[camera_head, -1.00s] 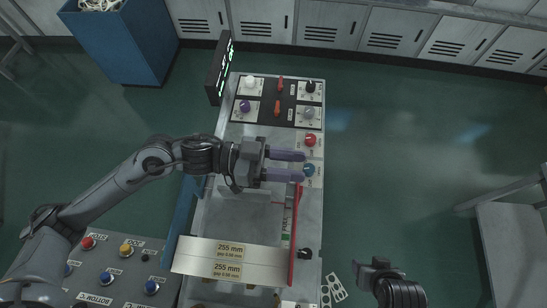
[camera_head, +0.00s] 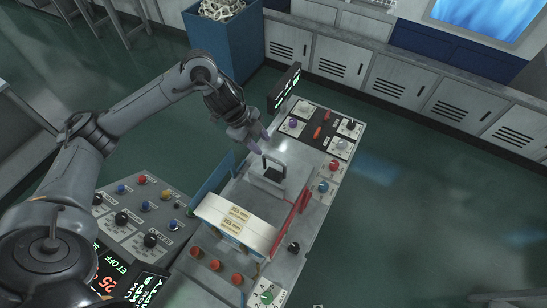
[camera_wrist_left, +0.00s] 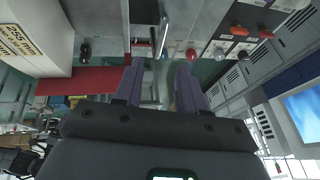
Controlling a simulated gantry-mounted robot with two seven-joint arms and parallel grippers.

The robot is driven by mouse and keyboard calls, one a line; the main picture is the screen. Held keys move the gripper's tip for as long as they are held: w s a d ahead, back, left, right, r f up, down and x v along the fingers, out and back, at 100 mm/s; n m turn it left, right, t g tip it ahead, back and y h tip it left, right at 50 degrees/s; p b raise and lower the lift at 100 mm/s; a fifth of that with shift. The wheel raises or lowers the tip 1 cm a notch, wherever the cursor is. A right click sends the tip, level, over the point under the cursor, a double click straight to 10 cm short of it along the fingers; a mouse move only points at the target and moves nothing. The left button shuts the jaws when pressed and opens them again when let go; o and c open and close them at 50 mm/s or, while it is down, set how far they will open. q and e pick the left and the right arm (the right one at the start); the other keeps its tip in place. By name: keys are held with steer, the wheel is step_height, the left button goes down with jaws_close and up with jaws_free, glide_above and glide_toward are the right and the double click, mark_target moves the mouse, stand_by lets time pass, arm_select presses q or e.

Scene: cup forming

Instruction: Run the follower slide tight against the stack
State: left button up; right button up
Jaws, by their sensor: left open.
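The stack of pale blanks (camera_head: 228,206), with 255 mm labels, lies across the front of the machine bed; it also shows at the upper left of the left wrist view (camera_wrist_left: 52,22). The follower slide looks to be the block with an upright handle (camera_head: 273,170) behind the stack, with a gap of bed between them. A bar, likely its handle, shows in the left wrist view (camera_wrist_left: 162,36) beyond my fingertips. My left gripper (camera_head: 262,143) is open and empty, behind and slightly left of the handle, apart from it. My right gripper is out of view.
A blue side plate (camera_head: 211,181) and a red rail (camera_head: 291,213) flank the bed. A black knob (camera_head: 293,247) stands right of the rail. A panel of knobs and red levers (camera_head: 317,132) lies behind, beside a dark display (camera_head: 284,88). Open floor lies right.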

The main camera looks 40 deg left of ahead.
mark_target(274, 159)
arm_select(q)
steer(key=p+x, duration=0.1)
steer(key=x, duration=0.7)
steer(key=shift+f, duration=0.1)
jaws_close()
